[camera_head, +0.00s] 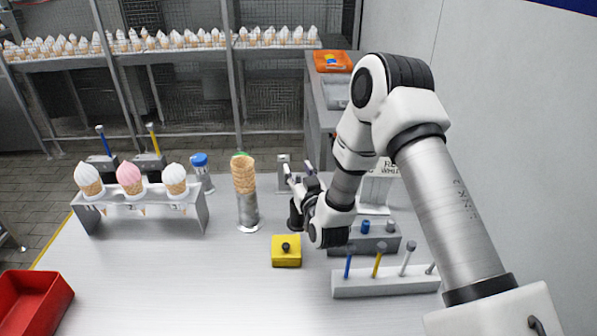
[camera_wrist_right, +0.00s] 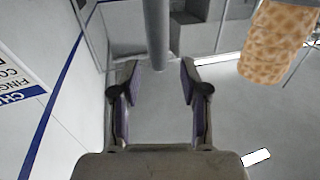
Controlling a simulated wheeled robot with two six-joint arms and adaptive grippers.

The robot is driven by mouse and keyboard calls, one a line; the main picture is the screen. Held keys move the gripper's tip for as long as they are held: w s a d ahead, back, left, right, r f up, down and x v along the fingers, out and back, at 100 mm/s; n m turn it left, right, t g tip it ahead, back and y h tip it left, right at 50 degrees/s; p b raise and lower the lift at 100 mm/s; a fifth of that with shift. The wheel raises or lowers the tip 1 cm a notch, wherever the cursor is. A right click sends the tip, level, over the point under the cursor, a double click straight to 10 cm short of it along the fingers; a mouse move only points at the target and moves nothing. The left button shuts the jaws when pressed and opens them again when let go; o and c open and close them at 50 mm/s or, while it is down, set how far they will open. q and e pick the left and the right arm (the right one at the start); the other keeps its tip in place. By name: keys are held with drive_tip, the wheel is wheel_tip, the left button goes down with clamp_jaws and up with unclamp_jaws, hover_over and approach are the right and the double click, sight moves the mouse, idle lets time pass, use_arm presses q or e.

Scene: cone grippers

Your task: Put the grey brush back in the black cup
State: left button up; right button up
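A black, cup-like object (camera_head: 296,214) stands on the table just below my right gripper, which partly hides it; I cannot tell whether it is the cup. My right gripper (camera_head: 300,180) is open above it. In the right wrist view its two fingers (camera_wrist_right: 159,78) stand apart. A grey rod (camera_wrist_right: 157,30) shows between and beyond the fingertips; I cannot tell whether it is the grey brush, and neither finger visibly touches it. A pale grey-tipped stick (camera_head: 407,258) stands in the white rack. My left gripper is not in view.
A stacked cone column (camera_head: 244,176) stands left of my right gripper; it also shows in the wrist view (camera_wrist_right: 275,40). A yellow block (camera_head: 286,257), white rack (camera_head: 385,286), grey block (camera_head: 345,243) and sign (camera_head: 375,190) are near. The front left table is clear beside a red bin (camera_head: 35,300).

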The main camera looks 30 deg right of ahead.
drive_tip(key=v, duration=1.2)
drive_tip(key=shift+d, duration=0.1)
idle(0.4)
